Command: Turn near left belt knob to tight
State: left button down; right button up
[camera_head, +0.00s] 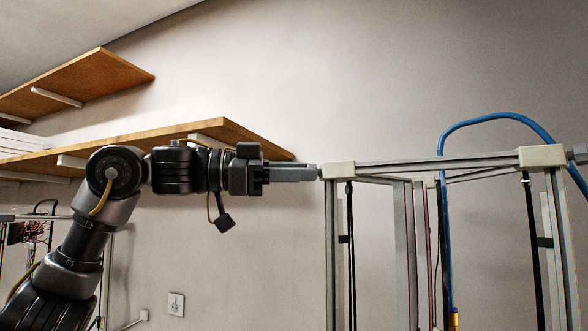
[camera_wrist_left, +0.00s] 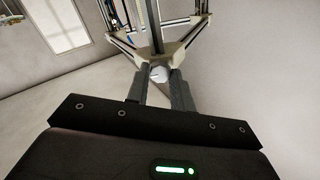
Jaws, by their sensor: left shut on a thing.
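The near left belt knob (camera_wrist_left: 159,73) is a small pale grey knob at the outer face of a white corner block (camera_head: 338,170) on the tall frame. In the wrist view it sits between the two fingertips. My left gripper (camera_head: 316,173) reaches in level from the left and is shut on the knob. In the head view its grey fingers hide nearly all of the knob. The knob's turn angle cannot be read in either view. My right gripper is in neither view.
The frame's metal rails (camera_head: 440,163) run right to another white corner block (camera_head: 543,156) with a grey knob (camera_head: 580,153) beside it. A blue tube (camera_head: 480,119) arches over the frame. Wooden shelves (camera_head: 150,140) are on the wall behind my left arm.

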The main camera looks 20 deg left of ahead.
pick_arm(q)
jog(key=m+p, duration=0.3)
jog(key=m, duration=0.9)
jog(key=shift+m, duration=0.4)
dwell(0.3)
jog(key=c, duration=1.6)
grip_release()
jog(key=o, duration=0.4)
jog(key=shift+w+d, duration=0.2)
jog(key=shift+d, duration=0.1)
jog(key=shift+s+a, duration=0.1)
jog(key=shift+a, duration=0.05)
